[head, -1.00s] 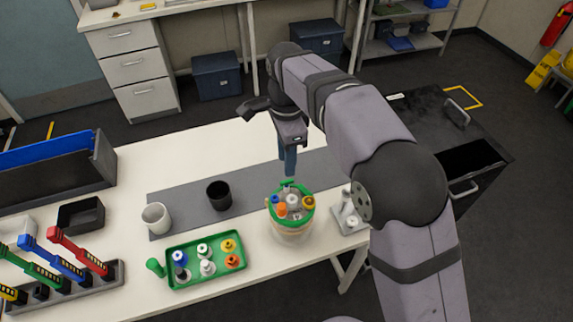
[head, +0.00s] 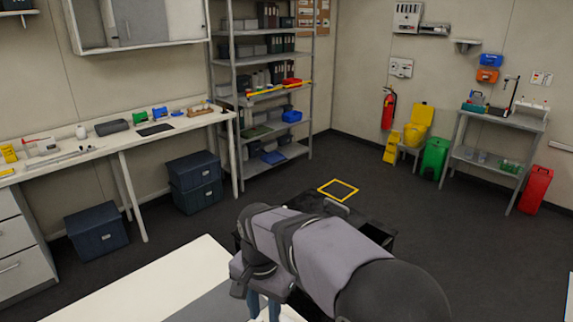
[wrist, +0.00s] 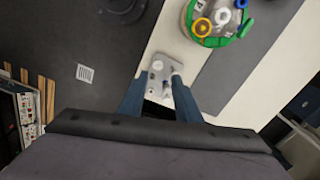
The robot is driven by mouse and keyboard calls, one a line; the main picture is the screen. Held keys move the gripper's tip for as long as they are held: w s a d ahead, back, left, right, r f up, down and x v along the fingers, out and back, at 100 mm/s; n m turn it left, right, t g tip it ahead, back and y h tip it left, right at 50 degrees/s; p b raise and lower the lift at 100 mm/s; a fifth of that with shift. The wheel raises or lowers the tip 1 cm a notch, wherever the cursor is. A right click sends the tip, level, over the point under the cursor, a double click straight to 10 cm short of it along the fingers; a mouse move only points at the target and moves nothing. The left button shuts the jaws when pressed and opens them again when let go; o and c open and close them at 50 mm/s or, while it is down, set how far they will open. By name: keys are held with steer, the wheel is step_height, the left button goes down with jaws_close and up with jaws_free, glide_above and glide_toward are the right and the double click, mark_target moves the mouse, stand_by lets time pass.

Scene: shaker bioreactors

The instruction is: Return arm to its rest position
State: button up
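My gripper (head: 264,306) shows at the bottom of the head view, pointing down beside the white table (head: 150,285), with its fingertips near the picture's lower edge. In the wrist view my gripper (wrist: 160,76) has its two blue fingers apart, with nothing held between them. A small light-grey fixture (wrist: 158,88) stands on the table below and shows between the fingers. My arm bends from the lower right of the head view over to the gripper.
A green-rimmed vessel (wrist: 190,40) with coloured caps stands near the grey mat (wrist: 250,58), at the top of the wrist view. A black cabinet (head: 378,235) stands beyond my arm. Shelves (head: 262,88) and a side bench (head: 75,160) line the walls.

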steer(key=s+d+f+n, duration=0.3)
steer(key=s+d, duration=0.4)
steer(key=d, duration=0.3)
steer(key=s+d+f+n, duration=0.2)
steer(key=s+d+f, duration=0.1)
steer(key=s+d, duration=0.5)
steer(key=shift+d+f+n, duration=0.35)
steer(key=shift+d+n, duration=0.05)
steer(key=shift+d, duration=0.7)
